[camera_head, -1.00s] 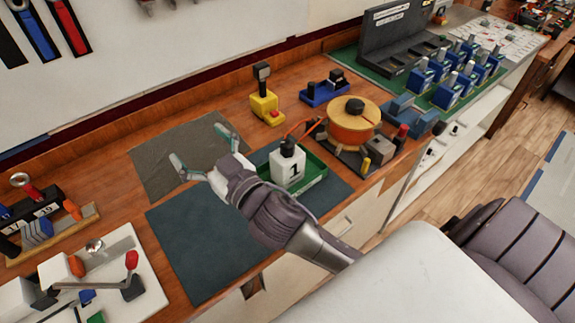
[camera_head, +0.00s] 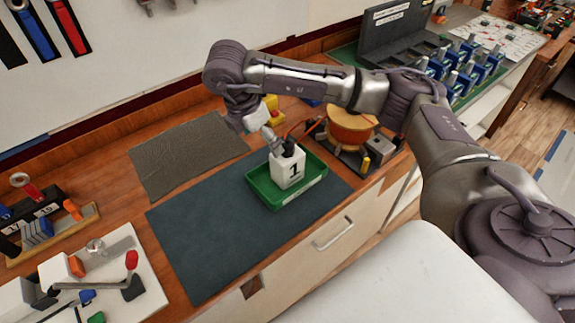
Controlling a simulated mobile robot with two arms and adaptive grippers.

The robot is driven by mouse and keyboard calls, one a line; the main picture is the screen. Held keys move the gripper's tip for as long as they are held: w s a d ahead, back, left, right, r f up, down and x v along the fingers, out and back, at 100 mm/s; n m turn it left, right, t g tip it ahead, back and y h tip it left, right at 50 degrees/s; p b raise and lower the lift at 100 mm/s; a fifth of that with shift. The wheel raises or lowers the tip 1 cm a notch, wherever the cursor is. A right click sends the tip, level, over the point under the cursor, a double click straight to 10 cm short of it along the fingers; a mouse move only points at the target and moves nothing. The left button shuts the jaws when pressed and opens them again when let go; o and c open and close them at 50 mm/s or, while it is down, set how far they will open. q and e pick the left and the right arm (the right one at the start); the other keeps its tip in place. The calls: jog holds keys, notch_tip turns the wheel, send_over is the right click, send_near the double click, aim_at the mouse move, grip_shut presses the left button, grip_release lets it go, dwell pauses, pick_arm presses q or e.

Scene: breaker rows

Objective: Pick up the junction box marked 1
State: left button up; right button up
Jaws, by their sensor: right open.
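The junction box marked 1 (camera_head: 289,172) is a white block with a black top. It stands upright in the green tray (camera_head: 312,184) on the dark mat. My right gripper (camera_head: 273,142) comes down at the box's back left, close to its black top. It is open. Its fingers are small and partly hidden behind the box, so I cannot tell whether they touch it. My left gripper is out of view.
A grey mat (camera_head: 188,155) lies behind, bare. The dark mat (camera_head: 215,235) is clear at the left. Levers on a white board (camera_head: 125,265) are at the front left.

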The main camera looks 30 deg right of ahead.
aim_at(287, 157)
jog(key=shift+m+h, duration=0.6)
jog(key=shift+h, duration=0.1)
jog(key=d+f+b, duration=0.1)
jog(key=d+f, duration=0.5)
jog(key=shift+w+f+b, duration=0.1)
jog(key=shift+w+b, duration=0.1)
jog(key=shift+b, duration=0.2)
jog(key=shift+f+p, duration=0.4)
jog(key=shift+p, duration=0.05)
jog(key=x, duration=0.1)
jog(key=p+x, duration=0.1)
jog(key=x, duration=0.1)
jog(key=shift+a+f+p, duration=0.15)
jog(key=shift+f+p, duration=0.2)
jog(key=shift+f, duration=0.45)
jog(key=shift+w, duration=0.1)
jog(key=c, duration=1.7)
